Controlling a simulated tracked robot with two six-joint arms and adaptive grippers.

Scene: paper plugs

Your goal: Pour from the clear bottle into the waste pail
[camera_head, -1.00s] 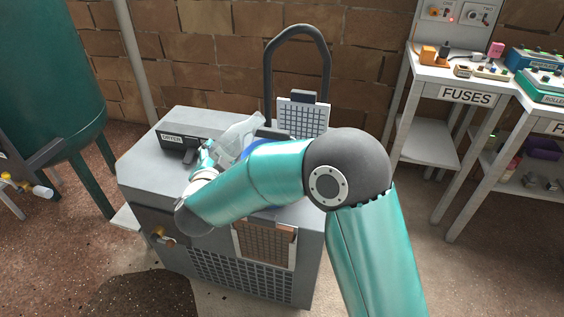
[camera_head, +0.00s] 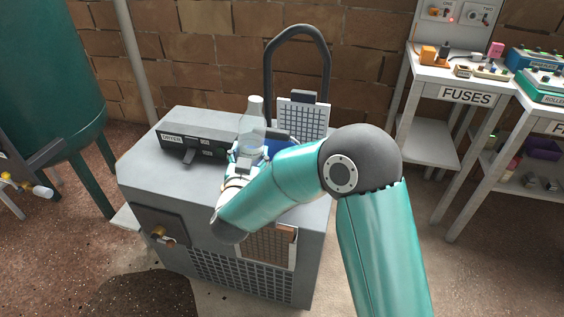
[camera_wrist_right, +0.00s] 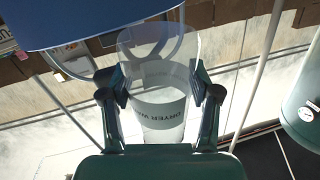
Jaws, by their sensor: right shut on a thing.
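The clear bottle (camera_head: 252,127) stands about upright above the grey machine, its neck pointing up. In the right wrist view the bottle (camera_wrist_right: 162,108) sits between the two dark fingers, and its label begins "DRYER W". My right gripper (camera_head: 246,156) is shut on the bottle; its fingers also show in the wrist view (camera_wrist_right: 160,88). A blue thing that looks like the waste pail (camera_head: 280,141) is just right of the bottle, mostly hidden behind my right arm. A blue surface (camera_wrist_right: 80,18) fills the upper left of the wrist view. My left gripper is not in view.
The grey machine (camera_head: 150,172) carries a dark box labelled "DRYER" (camera_head: 203,132) left of the bottle. A black hoop (camera_head: 328,68) and a gridded panel (camera_head: 313,118) stand behind. A green tank (camera_head: 50,75) is at left, a "FUSES" bench (camera_head: 440,78) at right.

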